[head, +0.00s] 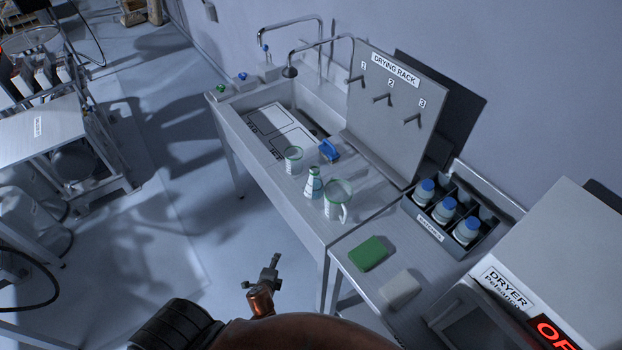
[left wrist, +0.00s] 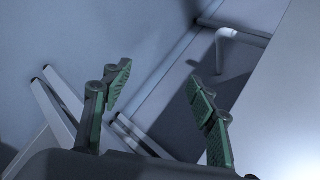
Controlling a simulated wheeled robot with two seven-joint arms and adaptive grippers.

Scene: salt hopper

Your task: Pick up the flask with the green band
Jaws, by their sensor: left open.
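The flask with the green band (head: 313,185) is a small conical glass flask. In the head view it stands upright on the steel sink counter (head: 310,226), between a glass beaker (head: 293,159) and a larger glass jug with a handle (head: 337,203). My left gripper (head: 268,272) is in front of the counter, below and apart from the flask. In the left wrist view its green-padded fingers (left wrist: 158,78) are spread with nothing between them. The flask does not show in the left wrist view. My right gripper is not in view.
A blue object (head: 329,151) lies behind the flask by the sink. The drying rack board (head: 388,110) stands at the back. A green block (head: 368,253), a white block (head: 400,289), a bottle caddy (head: 431,234) and the dryer (head: 540,270) are to the right.

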